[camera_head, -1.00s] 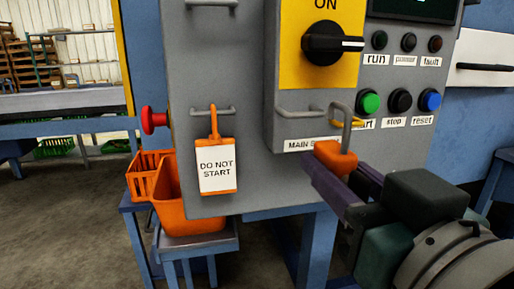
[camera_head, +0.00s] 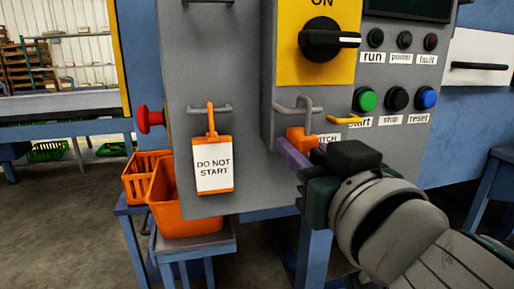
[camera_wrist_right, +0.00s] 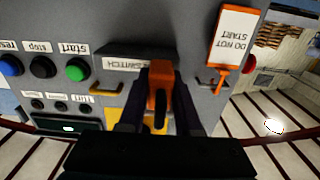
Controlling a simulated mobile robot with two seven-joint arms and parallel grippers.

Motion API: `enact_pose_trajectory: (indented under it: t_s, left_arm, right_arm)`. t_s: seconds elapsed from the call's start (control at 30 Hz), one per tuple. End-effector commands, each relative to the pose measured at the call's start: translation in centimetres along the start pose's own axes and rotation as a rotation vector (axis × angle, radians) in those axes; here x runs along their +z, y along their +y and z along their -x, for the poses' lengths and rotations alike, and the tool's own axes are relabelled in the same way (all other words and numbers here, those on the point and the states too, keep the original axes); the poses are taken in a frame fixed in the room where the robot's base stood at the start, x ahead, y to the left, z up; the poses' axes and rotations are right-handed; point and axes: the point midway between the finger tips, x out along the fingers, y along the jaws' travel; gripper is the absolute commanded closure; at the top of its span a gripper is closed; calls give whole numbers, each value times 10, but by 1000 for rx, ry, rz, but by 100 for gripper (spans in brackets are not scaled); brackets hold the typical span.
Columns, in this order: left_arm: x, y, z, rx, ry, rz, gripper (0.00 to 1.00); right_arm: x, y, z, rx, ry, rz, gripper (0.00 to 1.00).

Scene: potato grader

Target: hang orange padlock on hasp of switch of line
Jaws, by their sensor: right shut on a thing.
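My right gripper (camera_head: 300,153) is shut on the orange padlock (camera_head: 302,139), with its grey shackle pointing up. The padlock is in front of the switch box, at the grey bar hasp (camera_head: 284,111) below the yellow plate. The shackle overlaps the hasp in the head view; I cannot tell whether it is through or only in front of it. The switch (camera_head: 325,39) is a black knob on the yellow plate, with "ON" above. In the right wrist view the padlock (camera_wrist_right: 160,77) sits between the fingers and covers part of the label. My left gripper is not in view.
A "DO NOT START" tag (camera_head: 213,168) hangs from another grey bar (camera_head: 228,109) to the left. Buttons, including a green one (camera_head: 365,99), and a small yellow hook (camera_head: 346,120) are to the right. A red knob (camera_head: 145,119) and an orange crate (camera_head: 178,214) are at the left.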

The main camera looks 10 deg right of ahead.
Motion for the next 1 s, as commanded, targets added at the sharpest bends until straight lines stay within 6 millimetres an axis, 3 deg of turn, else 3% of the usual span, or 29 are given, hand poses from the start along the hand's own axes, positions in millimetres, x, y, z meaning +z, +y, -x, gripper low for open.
enact_pose_trajectory:
  t_s: [0.37,0.4,0.6,0.7,1.0]
  left_arm:
    - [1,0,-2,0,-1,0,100]
    - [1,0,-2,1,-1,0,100]
    - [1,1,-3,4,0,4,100]
    - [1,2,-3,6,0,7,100]
    - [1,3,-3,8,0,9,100]
  right_arm:
    - [2,0,0,0,2,0,100]
    - [2,0,0,0,2,0,66]
    - [2,0,0,0,1,0,43]
    - [2,0,0,0,1,0,33]
    - [4,0,3,0,-2,-1,33]
